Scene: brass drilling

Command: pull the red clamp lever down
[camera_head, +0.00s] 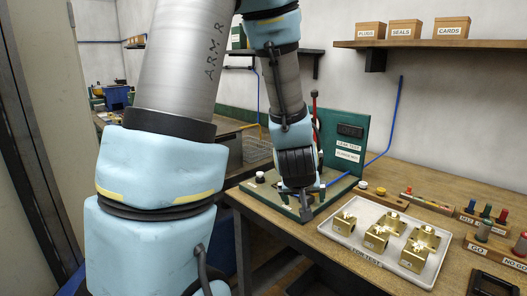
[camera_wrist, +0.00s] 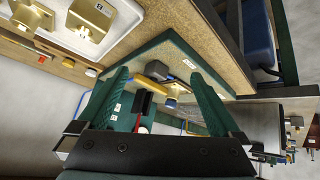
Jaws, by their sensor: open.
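My gripper (camera_head: 303,195) points down over the green test stand, in front of the panel and below the lever's tip. In the wrist view my gripper (camera_wrist: 158,77) is open, with wide-apart fingers. Nothing is held between them.
A white tray (camera_head: 323,229) with several brass blocks stands on the bench to the right. Farther right are a wooden block of coloured-handled gauges (camera_head: 482,215) and a GO/NO GO gauge block (camera_head: 492,252). A blue hose (camera_head: 394,118) rises beside the panel. A shelf (camera_head: 430,44) hangs above.

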